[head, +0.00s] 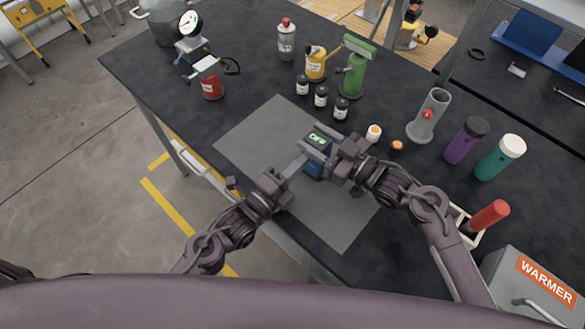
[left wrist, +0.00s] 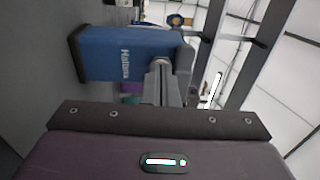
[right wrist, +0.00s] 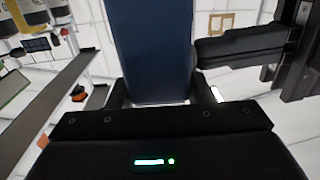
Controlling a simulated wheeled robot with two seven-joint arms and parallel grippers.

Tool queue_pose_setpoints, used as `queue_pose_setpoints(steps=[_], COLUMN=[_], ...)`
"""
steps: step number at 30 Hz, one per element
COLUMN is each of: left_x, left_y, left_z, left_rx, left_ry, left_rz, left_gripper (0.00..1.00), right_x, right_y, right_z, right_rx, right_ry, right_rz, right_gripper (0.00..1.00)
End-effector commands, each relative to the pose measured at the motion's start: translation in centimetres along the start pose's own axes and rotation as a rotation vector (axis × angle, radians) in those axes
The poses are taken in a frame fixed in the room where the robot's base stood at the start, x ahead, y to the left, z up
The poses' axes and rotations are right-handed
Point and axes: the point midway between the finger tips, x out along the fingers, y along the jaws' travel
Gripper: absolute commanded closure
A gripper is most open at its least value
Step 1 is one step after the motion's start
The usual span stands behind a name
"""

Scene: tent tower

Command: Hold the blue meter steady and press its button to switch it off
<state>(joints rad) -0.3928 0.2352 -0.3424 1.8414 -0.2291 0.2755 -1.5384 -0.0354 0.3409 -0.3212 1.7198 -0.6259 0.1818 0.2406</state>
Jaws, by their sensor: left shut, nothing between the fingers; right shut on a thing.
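The blue meter (head: 313,168) stands over the grey mat (head: 257,130) in the head view. Its top display shows green text that looks like OFF. My right gripper (head: 336,157) is shut on the meter from the right. The meter's blue body (right wrist: 155,55) fills the space between the fingers in the right wrist view. My left gripper (head: 300,160) is shut and empty, its fingertips at the meter's left side. In the left wrist view the closed fingers (left wrist: 163,75) reach the meter's grey end beside its blue body (left wrist: 122,53). The button is hidden, and I cannot tell whether the fingertips touch it.
Small dark bottles (head: 321,97), a green device (head: 356,68) and a yellow can (head: 316,62) stand behind the mat. A grey tube stand (head: 431,115) and purple (head: 466,140) and teal (head: 499,158) bottles stand right. The mat's left part is clear.

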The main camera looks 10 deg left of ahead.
Motion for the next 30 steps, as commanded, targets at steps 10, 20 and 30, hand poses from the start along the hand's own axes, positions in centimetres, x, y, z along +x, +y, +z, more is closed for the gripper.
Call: queue_pose_setpoints(steps=[10, 20, 30], left_x=[-0.3, -6.8, -13.0], left_y=[-0.1, 0.2, 0.1], left_z=[0.2, 0.0, 0.0], left_rx=[0.001, 0.002, 0.002], left_ry=[-0.005, 0.0, -0.001], left_rz=[0.0, 0.008, 0.004], left_gripper=[1.0, 1.0, 1.0], right_x=[0.3, 0.2, 0.1], right_y=[-1.7, -1.4, -1.2], right_z=[0.1, 0.3, 0.4], right_rx=[0.018, 0.017, 0.015], right_ry=[0.006, -0.001, -0.006], right_rz=[-0.037, -0.031, -0.026], right_gripper=[0.85, 0.85, 0.85])
